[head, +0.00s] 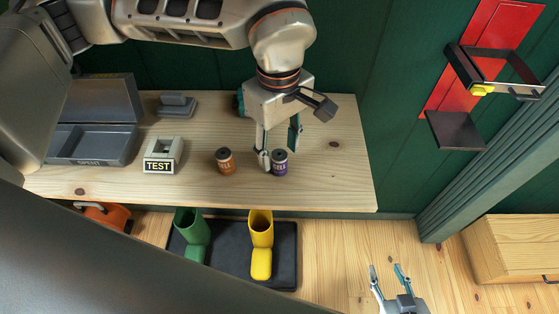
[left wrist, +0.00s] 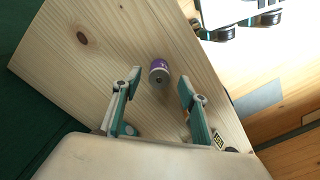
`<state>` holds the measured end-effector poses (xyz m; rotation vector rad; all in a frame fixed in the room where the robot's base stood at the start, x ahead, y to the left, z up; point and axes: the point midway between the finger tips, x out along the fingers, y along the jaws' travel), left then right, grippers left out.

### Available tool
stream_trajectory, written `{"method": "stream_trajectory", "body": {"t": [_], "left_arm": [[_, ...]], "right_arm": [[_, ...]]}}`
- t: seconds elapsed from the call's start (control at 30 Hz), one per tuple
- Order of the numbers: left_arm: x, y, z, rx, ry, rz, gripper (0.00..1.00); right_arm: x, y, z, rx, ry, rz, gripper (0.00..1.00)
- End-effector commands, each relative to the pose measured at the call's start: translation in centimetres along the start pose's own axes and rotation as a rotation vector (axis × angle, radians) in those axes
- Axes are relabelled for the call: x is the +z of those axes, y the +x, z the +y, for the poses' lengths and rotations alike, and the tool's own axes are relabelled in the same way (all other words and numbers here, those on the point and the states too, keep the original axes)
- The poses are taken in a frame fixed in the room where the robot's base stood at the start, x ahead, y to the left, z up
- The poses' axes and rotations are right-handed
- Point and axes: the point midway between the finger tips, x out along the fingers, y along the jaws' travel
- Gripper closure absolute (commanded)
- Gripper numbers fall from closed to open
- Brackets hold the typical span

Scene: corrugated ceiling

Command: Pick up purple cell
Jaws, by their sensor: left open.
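The purple cell (head: 280,164) stands upright on the wooden shelf, near its front edge. My left gripper (head: 279,146) is open above and around it, one finger close to the cell's left side and the other behind it. In the left wrist view the purple cell (left wrist: 159,72) lies just ahead of the gap between the two open fingertips (left wrist: 160,84), with nothing held. Contact between finger and cell cannot be told. My right gripper (head: 389,272) is low at the bottom right, open and empty, away from the shelf.
An orange cell (head: 225,161) stands left of the purple one. A TEST block (head: 161,155) and an open grey box (head: 86,144) are further left. Green (head: 190,236) and yellow (head: 261,243) boots stand on a dark tray below. The shelf's right end is clear.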

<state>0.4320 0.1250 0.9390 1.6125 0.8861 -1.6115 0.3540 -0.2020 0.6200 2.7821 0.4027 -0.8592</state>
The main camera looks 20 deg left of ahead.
Motion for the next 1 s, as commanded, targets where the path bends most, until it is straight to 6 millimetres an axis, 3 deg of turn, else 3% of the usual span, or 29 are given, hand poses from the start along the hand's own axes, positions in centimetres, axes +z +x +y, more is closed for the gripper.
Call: {"method": "stream_trajectory", "body": {"t": [0.2, 0.47, 0.63, 1.0], "left_arm": [[0.1, 2.6, 0.1, -0.002, 0.0, -0.001, 0.57], [0.0, 2.8, 0.1, 0.0, 0.0, 0.0, 0.57], [0.0, 2.8, 0.1, 0.0, 0.0, 0.0, 0.99], [0.0, 2.6, 0.1, 0.0, 0.0, 0.0, 1.0]], "right_arm": [[0.3, 0.0, 0.0, 0.0, 0.001, -0.006, 0.6], [0.4, 0.0, 0.0, 0.0, 0.001, -0.006, 0.6], [0.4, 0.0, 0.0, 0.001, 0.001, -0.007, 0.6], [0.3, 0.0, 0.0, 0.001, 0.001, -0.006, 0.6]]}}
